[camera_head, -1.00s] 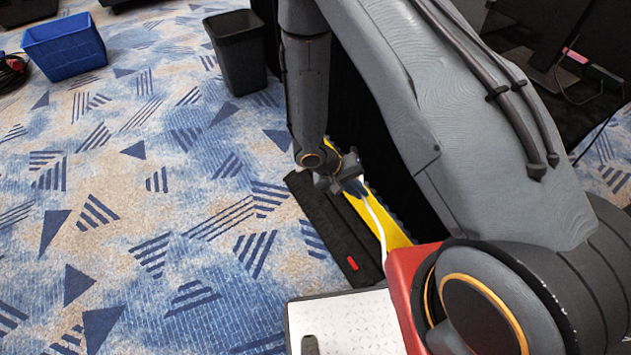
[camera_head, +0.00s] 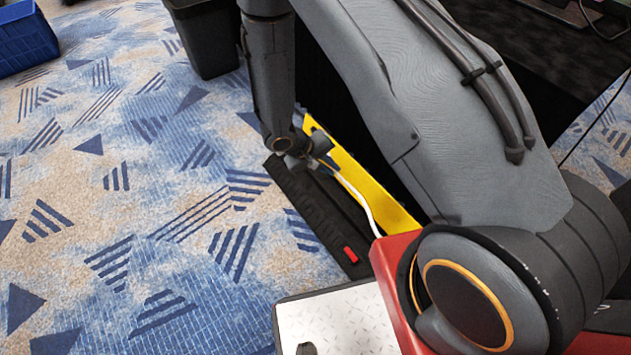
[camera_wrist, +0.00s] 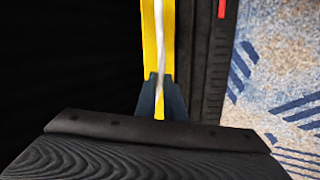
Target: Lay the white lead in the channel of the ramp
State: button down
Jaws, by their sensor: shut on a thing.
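The white lead (camera_head: 362,205) runs from my gripper (camera_head: 312,163) towards the near end of the ramp, where my red base hides it. The ramp is a long black strip (camera_head: 318,215) on the carpet, with a yellow strip (camera_head: 375,190) along its right side in the head view. My gripper is near the ramp's far end. In the wrist view, my gripper's fingers (camera_wrist: 161,98) are shut on the lead (camera_wrist: 159,35), which passes over the yellow strip (camera_wrist: 150,60). The black part (camera_wrist: 217,70) lies to the right. I cannot tell whether the lead touches the channel.
A red mark (camera_head: 350,254) is on the ramp's near end. A black bin (camera_head: 208,38) and a blue crate (camera_head: 25,40) stand at the back left. Right of the ramp is a dark upright face, partly behind my arm. Patterned carpet (camera_head: 150,200) left of the ramp is clear.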

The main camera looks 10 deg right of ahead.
jog(key=w+a+f+n+t+b, duration=0.1)
jog(key=w+f+b, duration=0.4)
jog(key=f+b, duration=0.35)
jog(key=w+a+f+n+b, duration=0.1)
jog(key=w+f+b, duration=0.4)
jog(key=f+b, duration=0.4)
jog(key=shift+w+d+f+b, duration=0.1)
jog(key=shift+f+b, duration=5.7)
jog(key=shift+f, duration=1.45)
jog(key=c, duration=1.8)
grip_release()
jog(key=shift+o, duration=0.2)
jog(key=shift+c, duration=0.2)
jog(key=shift+a, duration=0.2)
jog(key=shift+o, duration=0.2)
jog(key=p+v, duration=0.4)
jog(key=v, duration=0.3)
jog(key=shift+r, duration=0.4)
jog(key=shift+r, duration=0.1)
